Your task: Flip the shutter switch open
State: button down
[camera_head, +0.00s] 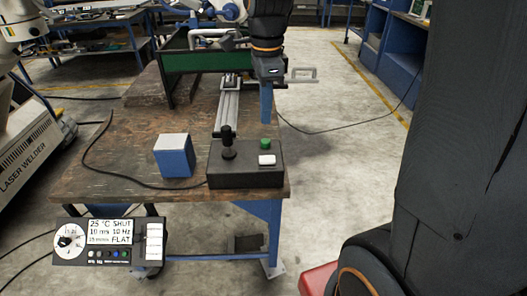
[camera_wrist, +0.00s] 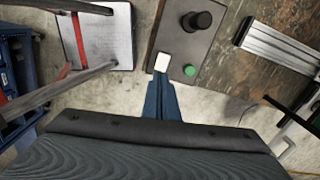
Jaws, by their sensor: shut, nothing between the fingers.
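A white switch (camera_head: 267,160) sits on top of a dark control box (camera_head: 240,180) on the table, next to a green button (camera_head: 265,144) and a black joystick (camera_head: 228,148). No label on it is readable, and its tilt is too small to tell. It also shows in the wrist view (camera_wrist: 162,62). A hanging panel (camera_head: 110,241) has a display that reads SHUT, with several white keys at its right. My gripper (camera_head: 266,118), with blue fingers, points down, shut and empty. Its tips (camera_wrist: 163,76) appear just below the switch in the wrist view; contact is not seen.
A blue box with a pale top (camera_head: 173,157) stands left of the control box. A silver rail (camera_head: 228,108) runs behind it. A green-sided frame (camera_head: 195,68) stands at the back. A cable crosses the table's left. Floor right of the table is open.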

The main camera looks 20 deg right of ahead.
aim_at(264, 160)
jog(key=shift+w+r+m, duration=0.35)
jog(key=shift+w+m, duration=0.1)
jog(key=shift+m, duration=0.35)
notch_tip(264, 160, down, 14)
jog(key=p, duration=0.2)
jog(key=shift+p, duration=0.4)
jog(key=shift+a+f, duration=0.1)
jog(key=shift+f, duration=0.05)
jog(key=shift+s+a+f, duration=0.1)
jog(key=shift+f, duration=0.05)
jog(key=shift+s+d+p, duration=0.3)
jog(key=shift+d+p, duration=0.1)
jog(key=shift+d, duration=0.45)
